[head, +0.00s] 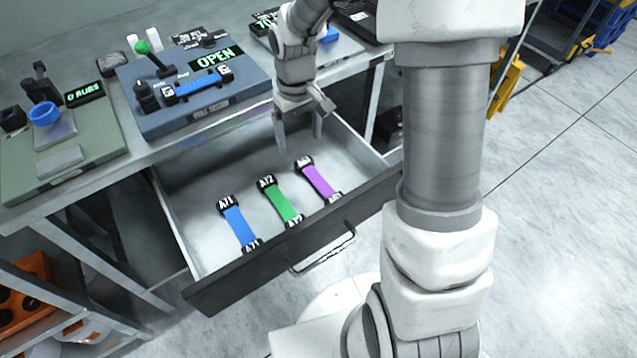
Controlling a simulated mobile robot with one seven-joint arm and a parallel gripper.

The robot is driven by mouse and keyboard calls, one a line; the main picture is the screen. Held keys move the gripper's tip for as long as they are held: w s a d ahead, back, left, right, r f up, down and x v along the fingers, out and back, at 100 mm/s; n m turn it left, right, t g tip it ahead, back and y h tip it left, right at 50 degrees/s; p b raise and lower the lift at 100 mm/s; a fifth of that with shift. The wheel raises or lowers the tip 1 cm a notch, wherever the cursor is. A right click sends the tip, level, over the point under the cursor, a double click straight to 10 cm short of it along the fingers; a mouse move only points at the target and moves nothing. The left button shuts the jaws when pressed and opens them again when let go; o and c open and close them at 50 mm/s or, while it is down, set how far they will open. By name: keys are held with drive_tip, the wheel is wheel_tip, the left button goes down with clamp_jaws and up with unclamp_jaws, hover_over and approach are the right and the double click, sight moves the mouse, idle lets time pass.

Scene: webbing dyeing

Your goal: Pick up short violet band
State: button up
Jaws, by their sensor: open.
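The short violet band (318,180) lies in the open drawer (186,184), the rightmost of three bands there. It has black end pieces; the upper one carries a white label, and the lower one is near the drawer's front wall. My gripper (299,146) is open and empty, pointing down over the back right part of the drawer. In the picture its fingertips are just above the violet band's upper end, apart from it. I cannot tell its exact height. No part of the band is covered by the gripper.
A green band (281,201) and a blue band (238,226) lie left of the violet one. The drawer's dark front (290,246) and side walls surround them. On the bench above stand a blue-grey device (203,122) reading OPEN and a green device (87,150).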

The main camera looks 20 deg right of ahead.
sight(305, 163)
wheel_tip(305, 163, down, 3)
drive_tip(key=shift+r, duration=0.15)
drive_tip(key=f+b, duration=0.1)
drive_tip(key=f, duration=0.2)
drive_tip(key=d+f+b, duration=0.1)
drive_tip(key=f, duration=0.1)
drive_tip(key=shift+f+b, duration=0.1)
drive_tip(key=shift+b, duration=0.2)
clamp_jaws()
wheel_tip(305, 163, up, 9)
drive_tip(key=p, duration=0.3)
drive_tip(key=shift+f, duration=0.2)
drive_tip(key=shift+w+d+r+m, duration=0.25)
drive_tip(key=shift+d+r+m, duration=0.1)
drive_tip(key=shift+r+m, duration=0.3)
drive_tip(key=shift+w+d+r+m, duration=0.25)
drive_tip(key=shift+d+r+m, duration=0.1)
drive_tip(key=shift+r+m, duration=0.25)
drive_tip(key=shift+w+d+r+m, duration=0.25)
drive_tip(key=shift+d+r+m, duration=0.1)
drive_tip(key=shift+r+m, duration=0.3)
